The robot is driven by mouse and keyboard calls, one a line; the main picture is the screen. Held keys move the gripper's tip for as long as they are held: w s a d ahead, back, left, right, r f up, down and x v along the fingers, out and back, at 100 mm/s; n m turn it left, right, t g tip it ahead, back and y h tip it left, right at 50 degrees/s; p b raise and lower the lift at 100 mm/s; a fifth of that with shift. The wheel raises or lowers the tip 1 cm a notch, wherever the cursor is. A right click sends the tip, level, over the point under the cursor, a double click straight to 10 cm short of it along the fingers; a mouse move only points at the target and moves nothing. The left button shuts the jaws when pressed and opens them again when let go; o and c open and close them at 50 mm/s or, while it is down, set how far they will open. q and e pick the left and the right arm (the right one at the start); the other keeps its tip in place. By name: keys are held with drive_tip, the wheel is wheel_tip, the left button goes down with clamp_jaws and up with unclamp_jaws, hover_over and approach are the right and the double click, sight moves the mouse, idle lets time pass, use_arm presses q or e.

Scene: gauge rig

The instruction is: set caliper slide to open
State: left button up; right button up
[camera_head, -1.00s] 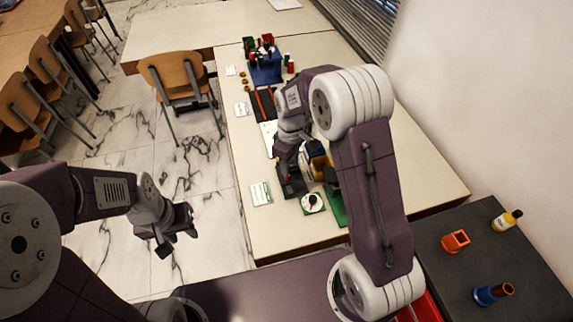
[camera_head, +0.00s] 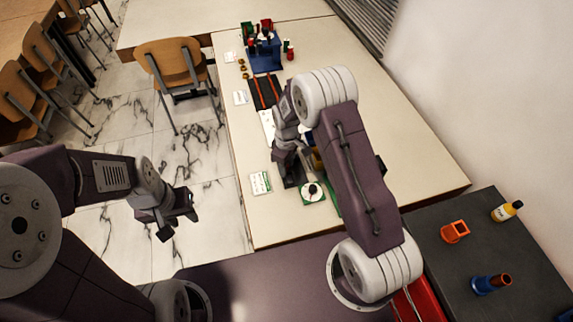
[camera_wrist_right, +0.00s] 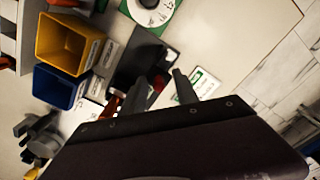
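My right gripper (camera_wrist_right: 160,90) is open in the right wrist view, its two grey fingers apart over a dark fixture (camera_wrist_right: 152,58) with a red-orange part (camera_wrist_right: 113,104) beside the left finger. No caliper slide can be made out with certainty; the fingers and shadow hide part of the dark fixture. In the head view this fixture (camera_head: 290,181) lies under my right wrist, left of the white dial on a green plate (camera_head: 312,193). The dial also shows in the wrist view (camera_wrist_right: 150,12). My left gripper (camera_head: 178,222) is open and empty, over the floor left of the table.
A yellow bin (camera_wrist_right: 66,42) and a blue bin (camera_wrist_right: 56,87) stand left of the fixture in the wrist view. A white-green card (camera_head: 260,183) lies near the table's left edge. A blue rack (camera_head: 264,52) stands at the far end. The table's right side is clear.

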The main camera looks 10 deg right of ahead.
drive_tip(key=shift+w, duration=0.15)
clamp_jaws()
idle(1.2)
